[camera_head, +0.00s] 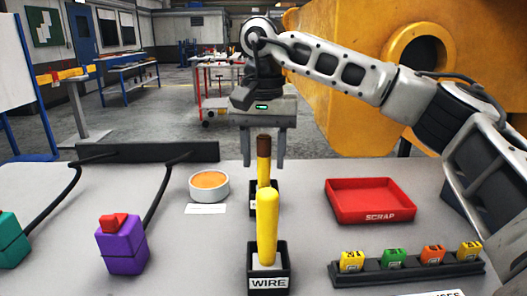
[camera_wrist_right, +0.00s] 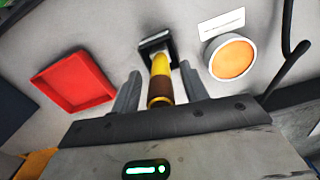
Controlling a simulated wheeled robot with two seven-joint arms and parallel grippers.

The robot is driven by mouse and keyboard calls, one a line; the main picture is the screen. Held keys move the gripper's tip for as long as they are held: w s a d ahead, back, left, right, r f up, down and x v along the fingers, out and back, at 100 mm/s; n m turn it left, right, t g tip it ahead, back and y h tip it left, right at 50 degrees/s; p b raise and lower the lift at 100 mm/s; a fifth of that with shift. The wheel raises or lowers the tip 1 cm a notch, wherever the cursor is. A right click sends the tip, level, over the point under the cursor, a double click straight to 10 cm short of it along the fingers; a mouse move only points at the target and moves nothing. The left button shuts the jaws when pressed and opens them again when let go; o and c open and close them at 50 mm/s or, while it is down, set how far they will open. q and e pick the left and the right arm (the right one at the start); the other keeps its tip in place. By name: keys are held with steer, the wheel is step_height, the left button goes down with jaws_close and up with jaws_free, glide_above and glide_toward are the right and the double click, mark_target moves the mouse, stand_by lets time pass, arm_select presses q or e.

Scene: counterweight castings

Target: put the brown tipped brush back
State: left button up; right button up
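The brown tipped brush (camera_head: 264,172) has a yellow handle with a brown upper end. It stands upright in a black holder (camera_head: 251,196), partly hidden behind the front yellow brush (camera_head: 267,225). My right gripper (camera_head: 265,160) is open above that holder, its fingers on either side of the brown end with gaps between. The right wrist view shows the brush (camera_wrist_right: 160,80) between the two spread fingers (camera_wrist_right: 160,92), with its holder (camera_wrist_right: 154,43) beyond. The front yellow brush stands in a black holder marked WIRE (camera_head: 268,282). My left gripper is not in view.
A red SCRAP tray (camera_head: 374,212) lies to the right. A black rack (camera_head: 405,272) with several coloured blocks is in front of it. A white bowl with orange contents (camera_head: 209,187) stands left of the holders. Purple (camera_head: 122,248) and teal (camera_head: 12,240) items with cables are further left.

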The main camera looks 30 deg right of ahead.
step_height(320, 180, up, 11)
steer(key=p, duration=0.3)
steer(key=shift+r, duration=0.2)
steer(key=shift+r+p, duration=0.45)
steer(key=shift+r, duration=0.05)
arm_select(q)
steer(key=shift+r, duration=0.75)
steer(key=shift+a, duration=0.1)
